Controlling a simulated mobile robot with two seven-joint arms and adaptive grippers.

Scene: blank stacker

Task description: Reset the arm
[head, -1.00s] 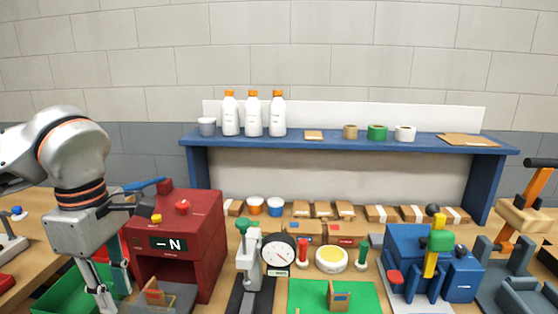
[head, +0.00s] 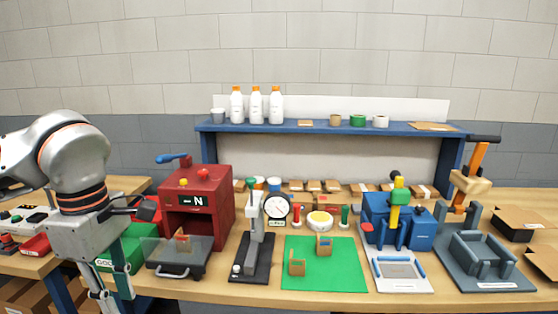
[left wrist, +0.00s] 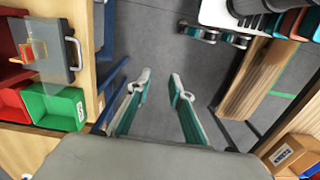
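My left gripper (head: 112,304) hangs pointing down at the left of the head view, in front of the bench's left end. In the left wrist view its two fingers (left wrist: 160,88) are spread apart with only grey floor between them, so it is open and empty. The bottom of the gripper is cut by the frame edge in the head view. My right gripper shows in neither view.
A red machine (head: 222,215) stands on the bench with a grey tray (head: 165,262) before it. A green mat (head: 330,278) holds small wooden pieces. A green bin (head: 130,246) sits beside my left gripper. A blue machine (head: 421,236) stands to the right.

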